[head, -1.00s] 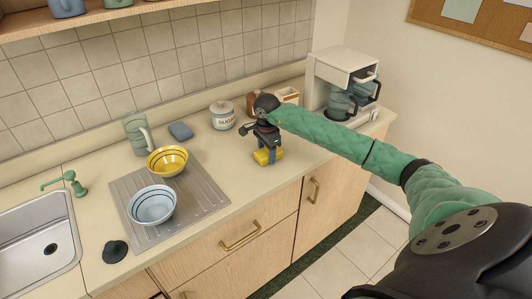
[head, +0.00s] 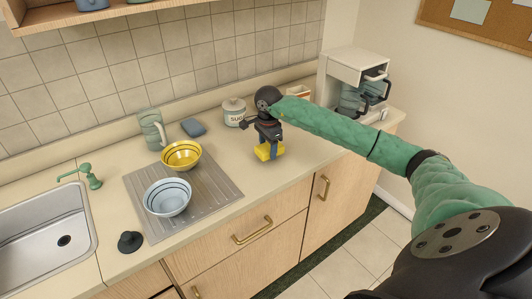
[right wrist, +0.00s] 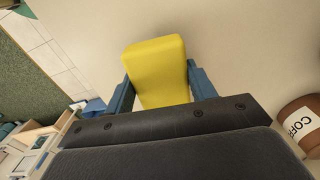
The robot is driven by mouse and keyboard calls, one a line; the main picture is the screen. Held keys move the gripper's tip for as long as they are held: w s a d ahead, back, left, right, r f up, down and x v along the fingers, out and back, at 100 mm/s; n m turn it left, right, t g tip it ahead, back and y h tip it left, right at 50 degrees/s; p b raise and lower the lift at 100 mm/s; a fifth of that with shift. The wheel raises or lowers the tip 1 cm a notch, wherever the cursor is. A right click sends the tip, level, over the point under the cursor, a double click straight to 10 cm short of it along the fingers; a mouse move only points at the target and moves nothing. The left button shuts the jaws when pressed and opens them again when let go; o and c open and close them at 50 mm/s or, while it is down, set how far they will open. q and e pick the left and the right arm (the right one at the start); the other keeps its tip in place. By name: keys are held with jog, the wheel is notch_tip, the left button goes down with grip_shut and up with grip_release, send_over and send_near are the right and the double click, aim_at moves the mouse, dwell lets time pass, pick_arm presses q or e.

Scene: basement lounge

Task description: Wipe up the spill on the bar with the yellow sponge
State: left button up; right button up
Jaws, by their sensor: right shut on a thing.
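My right gripper (head: 269,150) is shut on the yellow sponge (head: 263,153), over the beige counter right of the drainboard. In the right wrist view the sponge (right wrist: 157,68) sits between the two blue fingers (right wrist: 160,82). I cannot tell whether the sponge touches the counter. No spill can be made out in either view; it may be hidden by the gripper and sponge. My left gripper is not in view.
A yellow bowl (head: 181,156) and a pale blue bowl (head: 167,198) stand on the drainboard (head: 215,190). Behind are a green pitcher (head: 152,128), a blue cloth-like block (head: 193,127) and a sugar jar (head: 233,112). A coffee maker (head: 358,68) stands right. The coffee canister (right wrist: 299,124) shows in the wrist view.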

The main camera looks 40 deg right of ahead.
jog(key=shift+r, duration=1.45)
jog(key=shift+r+p, duration=0.35)
jog(key=shift+r, duration=0.95)
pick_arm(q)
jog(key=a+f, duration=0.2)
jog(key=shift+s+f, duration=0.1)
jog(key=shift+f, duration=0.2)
